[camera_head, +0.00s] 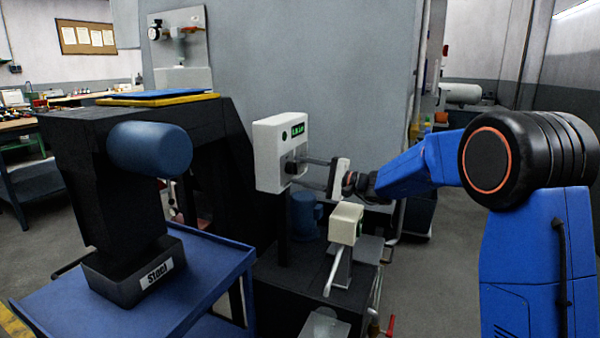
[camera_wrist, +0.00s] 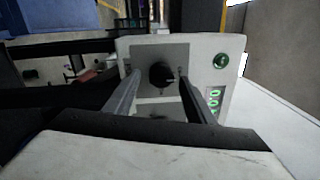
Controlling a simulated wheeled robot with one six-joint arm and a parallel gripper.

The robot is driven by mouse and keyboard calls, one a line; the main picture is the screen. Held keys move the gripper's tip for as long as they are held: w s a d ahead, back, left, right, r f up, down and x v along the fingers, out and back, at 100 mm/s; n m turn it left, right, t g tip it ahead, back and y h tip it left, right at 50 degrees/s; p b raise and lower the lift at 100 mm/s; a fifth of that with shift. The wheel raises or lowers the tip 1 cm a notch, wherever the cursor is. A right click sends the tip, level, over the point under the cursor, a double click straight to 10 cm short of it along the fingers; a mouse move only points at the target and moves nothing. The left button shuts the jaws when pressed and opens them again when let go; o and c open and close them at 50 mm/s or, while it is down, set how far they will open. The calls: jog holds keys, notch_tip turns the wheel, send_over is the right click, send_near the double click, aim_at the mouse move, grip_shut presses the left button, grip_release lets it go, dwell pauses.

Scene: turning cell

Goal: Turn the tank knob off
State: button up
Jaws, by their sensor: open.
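A white control box (camera_head: 268,150) stands on a dark post, with a small lit green display (camera_head: 298,130). Its dark round knob (camera_wrist: 161,75) sits on a grey plate, with a pointer aimed to the right in the wrist view. My gripper (camera_head: 298,166) reaches the box face from the right. In the wrist view my gripper (camera_wrist: 159,76) is open, one finger on each side of the knob, with gaps visible. The tips lie close to the plate; I cannot tell whether they touch it. The knob is mostly hidden by the fingers in the head view.
A smaller white box (camera_head: 346,223) with a lever stands just below my gripper. A green button (camera_wrist: 221,60) sits beside the knob plate. A grey wall rises behind.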

jog(key=v, duration=1.6)
jog(key=shift+d, duration=0.25)
jog(key=shift+s, duration=0.1)
jog(key=shift+s, duration=0.1)
jog(key=s+d+f+n+g+h, duration=0.1)
jog(key=s+f+n+g+h, duration=0.2)
jog(key=s, duration=1)
jog(key=s+d+f+n+g+h, duration=0.15)
jog(key=s+h, duration=0.35)
jog(key=s, duration=0.9)
jog(key=s+d+f+t+h, duration=0.1)
jog(key=s+d+f+h, duration=0.3)
jog(key=s+d, duration=0.4)
jog(key=s+d+f+n+t+h, duration=0.1)
jog(key=s+d+f+t+h, duration=0.1)
jog(key=s+d+f+h, duration=0.3)
jog(key=s+d, duration=0.4)
jog(key=s, duration=0.2)
jog(key=shift+s+h, duration=0.15)
jog(key=shift+h, duration=0.15)
